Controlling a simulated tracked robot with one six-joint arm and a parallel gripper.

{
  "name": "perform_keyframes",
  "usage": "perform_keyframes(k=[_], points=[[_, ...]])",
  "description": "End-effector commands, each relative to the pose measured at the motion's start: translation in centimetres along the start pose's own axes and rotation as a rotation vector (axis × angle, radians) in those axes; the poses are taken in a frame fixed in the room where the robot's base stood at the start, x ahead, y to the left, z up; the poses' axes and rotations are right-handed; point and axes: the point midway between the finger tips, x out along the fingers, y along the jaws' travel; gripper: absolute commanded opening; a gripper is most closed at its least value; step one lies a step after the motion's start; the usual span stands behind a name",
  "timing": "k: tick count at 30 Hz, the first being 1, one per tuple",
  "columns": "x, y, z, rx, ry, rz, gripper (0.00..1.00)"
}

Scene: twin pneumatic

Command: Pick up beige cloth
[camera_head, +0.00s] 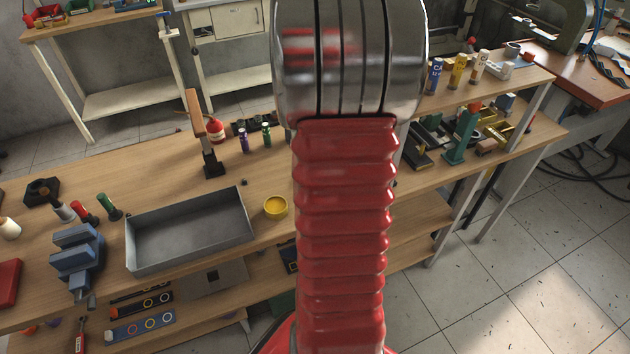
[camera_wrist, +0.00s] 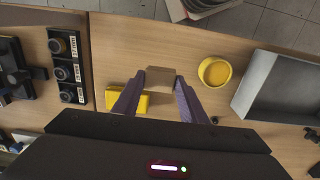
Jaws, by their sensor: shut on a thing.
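The beige cloth (camera_wrist: 160,81) shows in the wrist view as a small tan, block-like shape between the fingertips. My gripper (camera_wrist: 158,84) has two purple-grey fingers, one on each side of the cloth, and is shut on it. The wooden bench top (camera_wrist: 120,42) lies below; I cannot tell whether the cloth still touches it. In the head view my red bellows arm and its metal joint cover the middle of the picture. They hide the gripper and the cloth there.
A yellow round dish (camera_wrist: 214,72) and a grey metal tray (camera_wrist: 283,88) stand right of the gripper. A yellow block (camera_wrist: 142,102) lies partly behind the left finger. A dark switch panel (camera_wrist: 66,64) is at left. In the head view, a blue vise (camera_head: 77,256) stands left of the tray.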

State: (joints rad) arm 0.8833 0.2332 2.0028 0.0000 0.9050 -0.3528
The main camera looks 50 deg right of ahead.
Motion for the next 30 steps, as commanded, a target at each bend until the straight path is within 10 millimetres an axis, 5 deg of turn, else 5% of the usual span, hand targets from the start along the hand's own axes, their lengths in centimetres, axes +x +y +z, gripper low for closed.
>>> perform_keyframes(k=[7,24,25,30], points=[[-3.0,0.0,0.0,0.000,0.001,0.000,0.16],[-3.2,0.0,0.0,0.000,-0.001,0.000,0.16],[-3.2,0.0,0.0,0.000,-0.001,0.000,0.36],[-3.2,0.0,0.0,0.000,-0.001,0.000,0.24]])
